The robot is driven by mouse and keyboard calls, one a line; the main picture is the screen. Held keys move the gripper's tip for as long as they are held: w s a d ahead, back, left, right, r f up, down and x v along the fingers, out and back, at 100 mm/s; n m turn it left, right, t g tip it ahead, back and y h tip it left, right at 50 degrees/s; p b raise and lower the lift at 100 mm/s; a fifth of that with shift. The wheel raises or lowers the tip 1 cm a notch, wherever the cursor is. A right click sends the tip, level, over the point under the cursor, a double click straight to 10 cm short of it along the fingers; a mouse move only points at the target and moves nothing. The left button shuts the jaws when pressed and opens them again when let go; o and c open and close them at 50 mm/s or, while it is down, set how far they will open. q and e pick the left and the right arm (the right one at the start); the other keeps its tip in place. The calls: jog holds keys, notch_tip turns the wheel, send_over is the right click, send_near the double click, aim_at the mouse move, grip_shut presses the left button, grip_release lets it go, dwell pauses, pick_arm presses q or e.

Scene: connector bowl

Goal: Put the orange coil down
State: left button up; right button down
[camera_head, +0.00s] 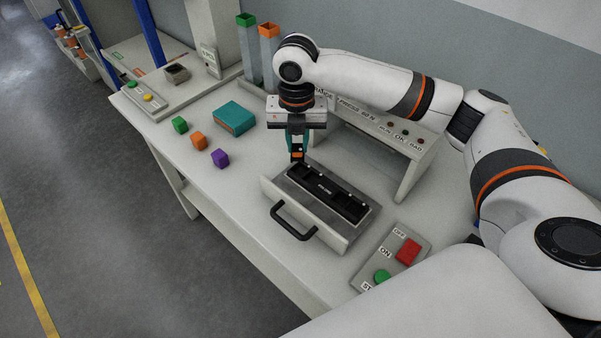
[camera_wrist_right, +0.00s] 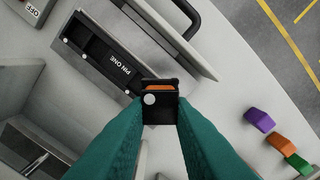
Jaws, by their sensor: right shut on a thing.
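My right gripper (camera_head: 297,152) points down over the table, just beyond the far left corner of a drawer-like fixture. Its teal fingers are shut on the orange coil (camera_wrist_right: 159,88), a small black piece with an orange top and a pale round spot on its side. The coil also shows between the fingertips in the head view (camera_head: 297,154). Whether the coil touches anything below cannot be told. The fixture holds a black slotted insert (camera_head: 325,189), marked "PIN ONE" in the wrist view (camera_wrist_right: 125,66). My left gripper is not in view.
Green (camera_head: 180,124), orange (camera_head: 199,140) and purple (camera_head: 220,158) blocks and a teal box (camera_head: 234,117) lie to the left. A button panel (camera_head: 384,262) is at the front right. A raised labelled shelf (camera_head: 408,165) stands behind the fixture.

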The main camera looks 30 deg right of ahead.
jog(key=w+f+n, duration=0.1)
jog(key=n, duration=0.2)
jog(key=w+d+f+n, duration=0.1)
jog(key=f+n, duration=0.1)
jog(key=n, duration=0.1)
jog(key=w+d+f+n, duration=0.1)
jog(key=f+n, duration=0.1)
jog(key=n, duration=0.1)
jog(key=shift+f+n+p, duration=0.15)
jog(key=shift+n+p, duration=0.15)
jog(key=shift+f+p, duration=0.35)
jog(key=shift+f, duration=2)
jog(key=shift+f, duration=0.1)
jog(key=c, duration=1.3)
grip_release()
jog(key=shift+o, duration=0.2)
notch_tip(320, 180, up, 12)
jog(key=b, duration=0.2)
